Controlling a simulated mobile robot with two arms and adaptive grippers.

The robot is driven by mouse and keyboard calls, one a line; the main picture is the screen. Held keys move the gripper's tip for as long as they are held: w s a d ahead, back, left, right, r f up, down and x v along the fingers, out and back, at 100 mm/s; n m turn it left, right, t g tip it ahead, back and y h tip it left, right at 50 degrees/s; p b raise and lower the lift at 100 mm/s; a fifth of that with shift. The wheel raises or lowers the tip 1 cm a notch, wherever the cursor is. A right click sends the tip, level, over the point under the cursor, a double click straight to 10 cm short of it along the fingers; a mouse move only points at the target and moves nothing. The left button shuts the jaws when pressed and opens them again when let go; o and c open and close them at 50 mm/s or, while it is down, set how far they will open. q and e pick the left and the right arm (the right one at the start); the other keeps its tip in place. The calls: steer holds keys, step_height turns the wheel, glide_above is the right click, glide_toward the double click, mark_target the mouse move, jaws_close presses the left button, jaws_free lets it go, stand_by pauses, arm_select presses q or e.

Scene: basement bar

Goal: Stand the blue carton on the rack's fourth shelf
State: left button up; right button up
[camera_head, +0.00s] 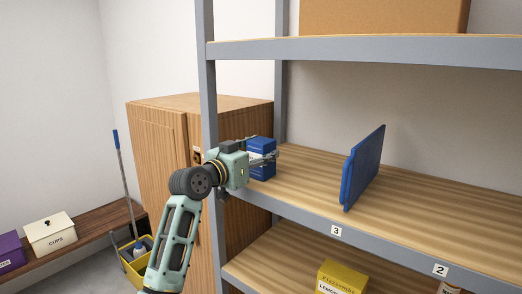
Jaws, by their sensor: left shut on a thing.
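The blue carton (263,172) is upright at the left end of the rack's middle visible shelf (300,188), beside the left front post. My left gripper (266,158) reaches in from the left and is shut on the carton around its middle. The gripper hides part of the carton's front. I cannot tell whether the carton's base touches the shelf boards. The shelf's front edge carries a "3" label and, further right, a "2" label. No "4" label shows. My right gripper is not in view.
A blue upright panel (364,167) stands on the same shelf, with bare boards between it and the carton. A cardboard box (385,16) is on the shelf above. A yellow carton (341,277) is on the shelf below. A wooden cabinet (155,136) stands left of the rack.

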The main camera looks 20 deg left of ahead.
arm_select(q)
steer(key=o, duration=1.2)
steer(key=shift+f, duration=0.1)
steer(key=shift+c, duration=0.2)
steer(key=b+v, duration=0.4)
steer(key=v, duration=0.8)
